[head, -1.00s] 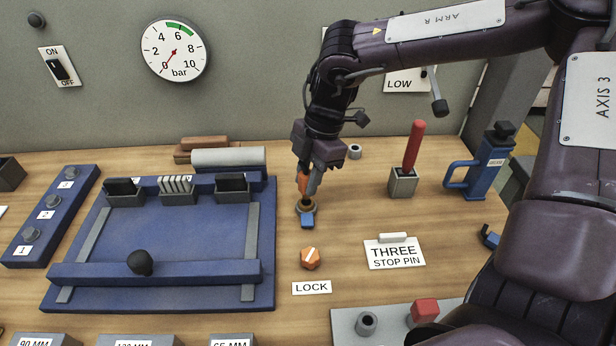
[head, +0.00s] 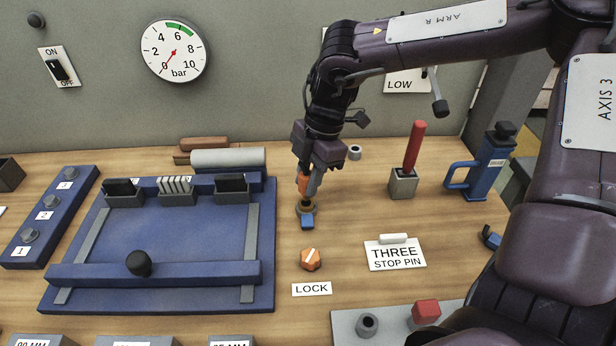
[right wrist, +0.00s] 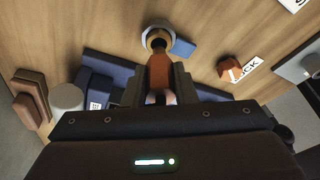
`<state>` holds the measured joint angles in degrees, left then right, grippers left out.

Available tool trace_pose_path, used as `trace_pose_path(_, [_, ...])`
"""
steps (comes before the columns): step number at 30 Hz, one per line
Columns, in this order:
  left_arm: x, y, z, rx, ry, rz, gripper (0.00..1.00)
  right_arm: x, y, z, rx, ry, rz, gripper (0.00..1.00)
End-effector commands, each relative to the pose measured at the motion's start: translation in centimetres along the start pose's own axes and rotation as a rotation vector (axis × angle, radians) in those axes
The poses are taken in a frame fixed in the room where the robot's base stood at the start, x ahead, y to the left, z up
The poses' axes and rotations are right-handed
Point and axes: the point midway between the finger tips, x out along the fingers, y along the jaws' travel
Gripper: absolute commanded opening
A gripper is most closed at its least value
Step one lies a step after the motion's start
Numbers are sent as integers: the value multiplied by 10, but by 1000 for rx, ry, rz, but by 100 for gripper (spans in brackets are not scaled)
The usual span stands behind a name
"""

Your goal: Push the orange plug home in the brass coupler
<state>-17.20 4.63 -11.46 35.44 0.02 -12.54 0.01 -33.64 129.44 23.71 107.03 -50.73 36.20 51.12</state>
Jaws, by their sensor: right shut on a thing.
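My right gripper (head: 310,188) is shut on the orange plug (head: 303,184), which points down at the brass coupler (head: 305,209) on the bench. The coupler has a blue tab (head: 308,222) at its front. In the right wrist view the plug (right wrist: 158,72) sits between the fingers, and its dark tip meets the mouth of the coupler (right wrist: 157,40). How deep the tip sits is hard to tell. My left gripper is not in view.
An orange lock knob (head: 310,260) stands in front of the coupler. A blue fixture (head: 180,235) lies to the left. A red-handled tool in a grey block (head: 403,183) and a blue bottle-like jack (head: 488,165) stand to the right.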

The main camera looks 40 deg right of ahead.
Motion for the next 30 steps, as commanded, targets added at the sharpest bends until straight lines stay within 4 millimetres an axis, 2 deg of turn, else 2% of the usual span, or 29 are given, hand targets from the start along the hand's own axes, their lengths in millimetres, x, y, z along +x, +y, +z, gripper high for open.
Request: trace_pose_path(30, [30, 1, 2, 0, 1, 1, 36, 30, 0, 8, 0, 0, 1, 2])
